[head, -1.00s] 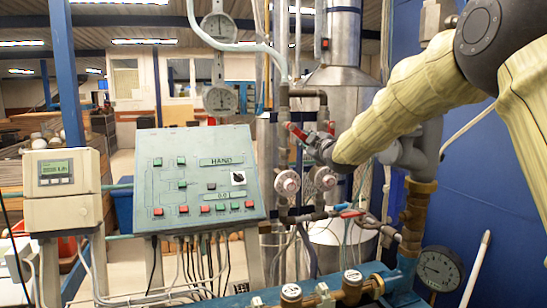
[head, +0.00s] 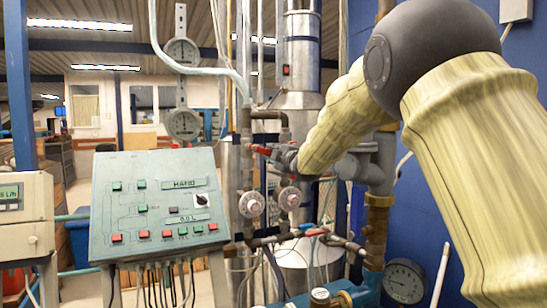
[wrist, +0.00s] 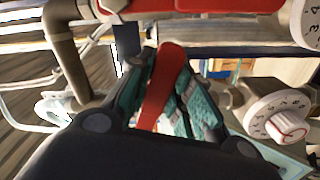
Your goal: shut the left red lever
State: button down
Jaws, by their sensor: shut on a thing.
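The left red lever (head: 262,150) is on the upper pipework right of the control panel in the head view. In the wrist view the red lever (wrist: 163,85) lies between the teal-padded fingers of my gripper (wrist: 162,92), which is shut on it. In the head view my gripper (head: 284,155) is at the lever's right end, and my arm hides part of the pipework behind it. A second red lever (head: 316,232) sits lower and to the right, apart from my gripper.
The control panel (head: 158,203) stands on the left, with a meter box (head: 24,222) beside it. Two round pink-white knobs (head: 252,204) (head: 290,198) are below my gripper. A pressure gauge (head: 405,282) is at the lower right. A numbered dial (wrist: 277,117) is close on the right in the wrist view.

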jog(key=shift+r, duration=0.1)
jog(key=c, duration=1.3)
grip_release()
jog(key=shift+d, duration=0.1)
jog(key=shift+o, duration=0.2)
jog(key=v, duration=0.7)
jog(key=shift+s, duration=0.3)
jog(key=shift+d, duration=0.1)
